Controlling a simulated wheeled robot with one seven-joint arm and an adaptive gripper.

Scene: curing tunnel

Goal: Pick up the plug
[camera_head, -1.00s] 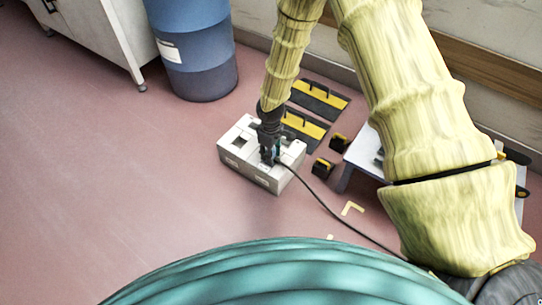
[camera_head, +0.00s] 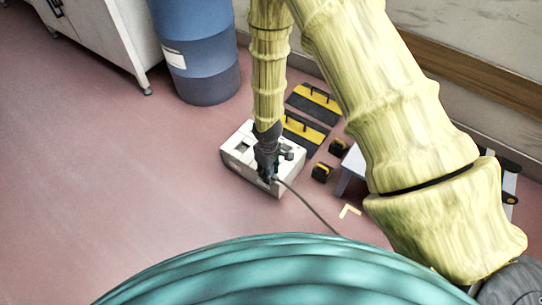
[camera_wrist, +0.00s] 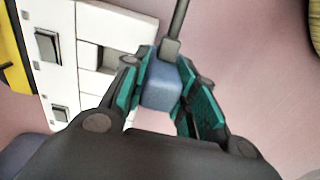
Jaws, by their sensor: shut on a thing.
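The plug (camera_wrist: 160,88) is a blue-grey block with a grey neck and a cable running off the top of the wrist view. My gripper (camera_wrist: 166,98) is shut on it, with teal finger pads on both sides. In the head view my gripper (camera_head: 267,172) points down at the front edge of a white box (camera_head: 238,158), and the plug is mostly hidden by the fingers there. The box, with dark square openings, also shows in the wrist view (camera_wrist: 98,22). I cannot tell from the head view whether the plug touches the box.
Yellow-and-black panels with handles (camera_head: 314,98) lie behind the box. Small black-and-yellow blocks (camera_head: 322,172) are to its right, near a light table (camera_head: 352,170). A blue barrel (camera_head: 205,85) stands behind left. The floor at left is clear. The cable (camera_head: 308,204) runs forward right.

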